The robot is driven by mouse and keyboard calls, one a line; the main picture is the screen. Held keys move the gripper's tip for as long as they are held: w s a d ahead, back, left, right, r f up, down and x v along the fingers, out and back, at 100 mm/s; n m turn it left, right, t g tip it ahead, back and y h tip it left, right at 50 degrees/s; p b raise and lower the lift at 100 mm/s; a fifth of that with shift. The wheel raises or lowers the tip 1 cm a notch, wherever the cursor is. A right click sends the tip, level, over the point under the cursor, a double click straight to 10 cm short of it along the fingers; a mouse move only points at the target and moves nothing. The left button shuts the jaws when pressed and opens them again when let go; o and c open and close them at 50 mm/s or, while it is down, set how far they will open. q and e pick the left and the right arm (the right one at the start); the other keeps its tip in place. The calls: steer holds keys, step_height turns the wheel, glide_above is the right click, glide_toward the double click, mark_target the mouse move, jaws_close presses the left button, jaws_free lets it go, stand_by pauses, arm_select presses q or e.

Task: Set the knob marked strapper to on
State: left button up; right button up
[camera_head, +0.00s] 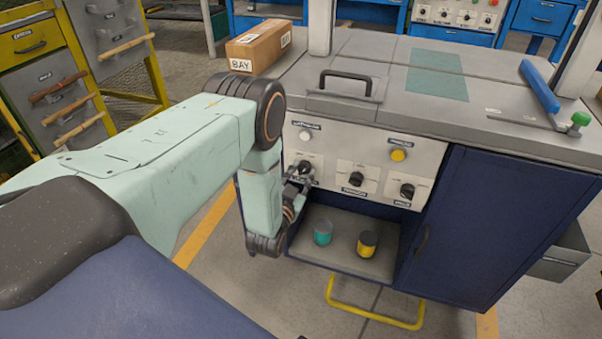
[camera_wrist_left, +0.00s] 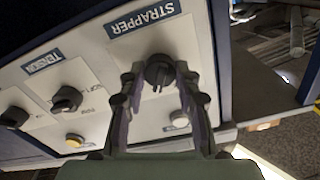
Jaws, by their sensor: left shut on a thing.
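The strapper knob (camera_wrist_left: 159,72) is a round black knob on a pale panel, under a dark blue label reading STRAPPER (camera_wrist_left: 143,22) in the left wrist view. In the head view the knob (camera_head: 306,167) is at the left of the cabinet's front panel. My left gripper (camera_head: 298,184) reaches the panel from the left. In the left wrist view its two fingers (camera_wrist_left: 160,80) are on either side of the knob, shut on it. I cannot tell clearly which setting the knob points to. My right gripper is not in view.
The tension knob (camera_head: 356,179) and another black knob (camera_head: 407,190) are to the right. A white button (camera_head: 305,135) and a yellow button (camera_head: 398,155) are above. Two cans (camera_head: 367,244) stand on the shelf below.

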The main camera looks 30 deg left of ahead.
arm_select(q)
steer(key=o, duration=1.2)
steer(key=shift+c, duration=0.2)
steer(key=shift+s, duration=0.1)
steer(key=v, duration=1.2)
steer(key=shift+d, duration=0.1)
